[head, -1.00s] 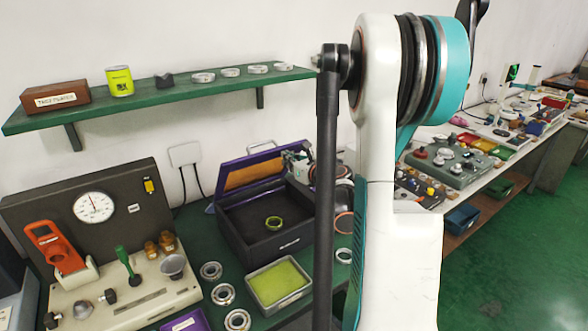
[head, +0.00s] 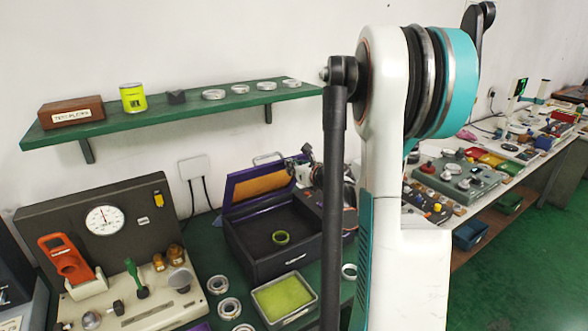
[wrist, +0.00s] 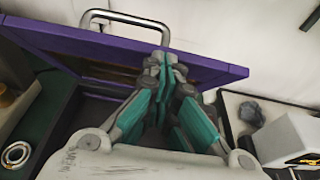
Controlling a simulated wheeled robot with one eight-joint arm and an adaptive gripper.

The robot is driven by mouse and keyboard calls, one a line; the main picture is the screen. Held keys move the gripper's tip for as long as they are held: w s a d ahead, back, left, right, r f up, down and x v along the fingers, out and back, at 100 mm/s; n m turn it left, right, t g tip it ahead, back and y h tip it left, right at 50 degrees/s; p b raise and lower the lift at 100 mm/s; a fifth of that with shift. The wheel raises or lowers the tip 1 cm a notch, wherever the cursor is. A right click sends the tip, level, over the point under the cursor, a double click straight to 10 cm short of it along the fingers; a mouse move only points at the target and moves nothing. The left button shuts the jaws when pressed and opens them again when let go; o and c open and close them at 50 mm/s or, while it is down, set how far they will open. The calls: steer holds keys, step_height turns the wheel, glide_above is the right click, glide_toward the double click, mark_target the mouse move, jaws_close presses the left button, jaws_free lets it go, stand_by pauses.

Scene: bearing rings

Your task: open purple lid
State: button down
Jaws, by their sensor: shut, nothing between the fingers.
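The purple lid (head: 231,193) stands raised and tilted back at the rear of a black box (head: 268,262) in the head view. Its inner side is orange-brown, and a metal handle (head: 268,158) shows at its top edge. In the wrist view the purple lid (wrist: 215,70) spans the upper part, with the bent handle (wrist: 128,18) behind its edge. My gripper (wrist: 163,62) is shut and empty, its tips in front of the lid near the handle's right leg. I cannot tell whether they touch. In the head view my gripper (head: 303,160) is by the lid's right end.
A tray with a green pad (head: 284,297) and several metal rings (head: 229,308) are in front. A gauge panel (head: 105,220) stands left. A shelf (head: 180,112) runs above.

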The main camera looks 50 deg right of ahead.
steer(key=w+r+p, duration=0.1)
steer(key=w+r+g+p, duration=0.1)
steer(key=w, duration=0.1)
steer(key=w+d+r+g+p, duration=0.1)
steer(key=w, duration=0.1)
steer(key=shift+r+y, duration=0.3)
steer(key=shift+y, duration=0.1)
steer(key=w+d+r+p, duration=0.1)
steer(key=w+d+r, duration=0.1)
steer(key=w, duration=0.8)
steer(key=shift+d+r, duration=0.2)
steer(key=shift+d, duration=0.1)
